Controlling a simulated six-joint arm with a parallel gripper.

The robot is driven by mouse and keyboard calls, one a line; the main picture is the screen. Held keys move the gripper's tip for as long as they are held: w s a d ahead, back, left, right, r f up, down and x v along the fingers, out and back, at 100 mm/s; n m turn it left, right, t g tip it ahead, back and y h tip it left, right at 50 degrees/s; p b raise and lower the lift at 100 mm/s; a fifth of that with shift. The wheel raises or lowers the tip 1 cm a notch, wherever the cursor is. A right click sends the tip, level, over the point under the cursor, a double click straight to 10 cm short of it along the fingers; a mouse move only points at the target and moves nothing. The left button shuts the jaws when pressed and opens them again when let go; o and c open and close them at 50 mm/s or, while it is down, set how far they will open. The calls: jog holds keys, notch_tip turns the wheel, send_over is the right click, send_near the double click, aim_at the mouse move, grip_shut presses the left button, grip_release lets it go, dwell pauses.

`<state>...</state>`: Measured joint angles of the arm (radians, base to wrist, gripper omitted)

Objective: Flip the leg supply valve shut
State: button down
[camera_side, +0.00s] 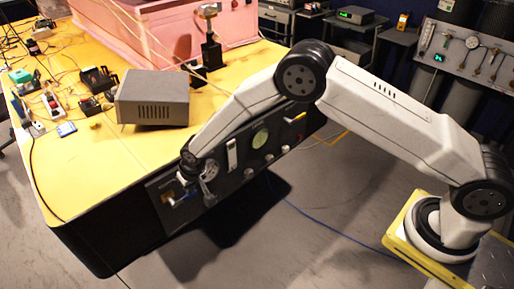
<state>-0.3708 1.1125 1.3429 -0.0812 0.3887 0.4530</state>
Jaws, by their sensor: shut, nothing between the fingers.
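A dark panel (222,185) on the front side of the yellow-topped bench carries several fittings. They include a round greenish gauge (260,138), a white upright piece (231,154), a yellow lever (299,117) at the right end and small knobs. I cannot tell which fitting is the leg supply valve, or how its handle is set. My gripper (184,182) is at the panel's left part, small and partly hidden by my wrist. It is shut with nothing held.
A grey box (152,98) stands on the yellow bench top (95,155), close behind my forearm. Loose cables and small devices clutter the bench's left side. A pink foam enclosure (165,35) is at the back. The floor (310,215) before the panel is clear except for a cable.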

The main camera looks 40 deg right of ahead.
aim_at(195, 195)
jog(key=shift+d+f+m+y, duration=0.15)
jog(key=shift+d+f+y, duration=0.1)
jog(key=shift+f+y, duration=0.6)
jog(key=shift+d+f+m+y, duration=0.2)
jog(key=shift+f+y, duration=0.2)
jog(key=shift+y, duration=0.85)
jog(key=shift+f+y, duration=0.2)
jog(key=shift+y, duration=0.2)
jog(key=shift+f+m+t+y, duration=0.35)
jog(key=shift+f+y, duration=0.8)
jog(key=shift+y, duration=0.65)
jog(key=shift+a+f+m+t+y, duration=0.15)
jog(key=shift+a+f+y, duration=0.4)
jog(key=shift+y, duration=0.4)
jog(key=shift+a+f+m+t+y, duration=0.1)
jog(key=shift+a+f+m+y, duration=0.1)
jog(key=shift+a+f+y, duration=0.45)
jog(key=shift+a+f+m+t+y, duration=0.15)
jog(key=shift+a+f+y, duration=0.15)
jog(key=shift+f+y, duration=0.65)
jog(key=shift+a+r+y, duration=0.15)
jog(key=shift+r+y, duration=0.1)
jog(key=shift+r, duration=0.05)
